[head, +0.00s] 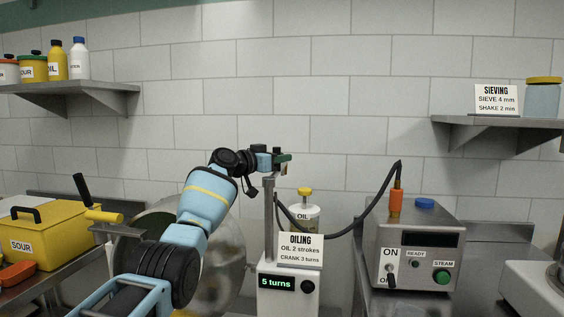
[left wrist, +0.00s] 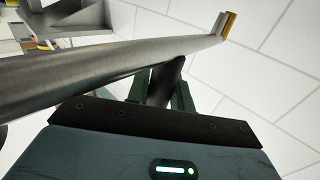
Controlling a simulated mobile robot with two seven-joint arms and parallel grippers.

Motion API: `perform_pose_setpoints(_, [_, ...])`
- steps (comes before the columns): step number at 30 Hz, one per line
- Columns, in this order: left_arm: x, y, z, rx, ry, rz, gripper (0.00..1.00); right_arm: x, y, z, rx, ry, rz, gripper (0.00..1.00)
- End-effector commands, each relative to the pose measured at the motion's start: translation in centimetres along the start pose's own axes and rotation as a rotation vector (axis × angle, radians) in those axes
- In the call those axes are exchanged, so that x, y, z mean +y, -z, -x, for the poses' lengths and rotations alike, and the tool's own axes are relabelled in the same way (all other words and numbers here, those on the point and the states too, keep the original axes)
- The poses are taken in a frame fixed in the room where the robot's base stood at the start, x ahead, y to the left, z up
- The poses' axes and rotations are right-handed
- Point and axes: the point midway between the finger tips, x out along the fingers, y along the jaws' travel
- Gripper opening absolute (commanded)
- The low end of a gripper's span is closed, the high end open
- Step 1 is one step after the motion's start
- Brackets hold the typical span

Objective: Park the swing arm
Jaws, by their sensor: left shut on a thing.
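My left gripper (head: 283,159) is at the top of a grey metal post (head: 269,215) beside the oiling unit (head: 289,290). In the left wrist view, the left gripper (left wrist: 163,85) is shut on a dark handle (left wrist: 168,80). In the head view the swing arm is mostly hidden by my gripper and wrist. My right gripper is in neither view.
A round metal drum (head: 228,270) stands behind my left arm. A yellow SOUR box (head: 50,240) is at left. An OIL bottle (head: 304,212) and OILING sign (head: 300,250) stand by the post. A dark hose (head: 350,228) runs right to the steam box (head: 418,245).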

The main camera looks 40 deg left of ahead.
Motion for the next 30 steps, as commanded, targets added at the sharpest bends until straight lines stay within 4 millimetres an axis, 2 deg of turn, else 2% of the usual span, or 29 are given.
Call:
perform_pose_setpoints(1, [1.25,-0.11,-0.60,-0.005,-0.029,0.002,0.00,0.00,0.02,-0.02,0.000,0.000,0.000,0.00])
perform_pose_setpoints(9, [1.29,0.10,-0.57,-0.003,-0.029,0.001,0.00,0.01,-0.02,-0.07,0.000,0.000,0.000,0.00])
perform_pose_setpoints(10, [1.29,0.12,-0.57,-0.003,-0.029,0.001,0.26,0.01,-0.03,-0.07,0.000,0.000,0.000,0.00])
perform_pose_setpoints(14, [1.27,0.17,-0.56,-0.002,-0.028,0.001,0.43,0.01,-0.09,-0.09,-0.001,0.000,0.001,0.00])
perform_pose_setpoints(30, [0.99,0.12,-0.26,0.000,-0.023,0.002,0.43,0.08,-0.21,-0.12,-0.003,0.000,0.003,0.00])
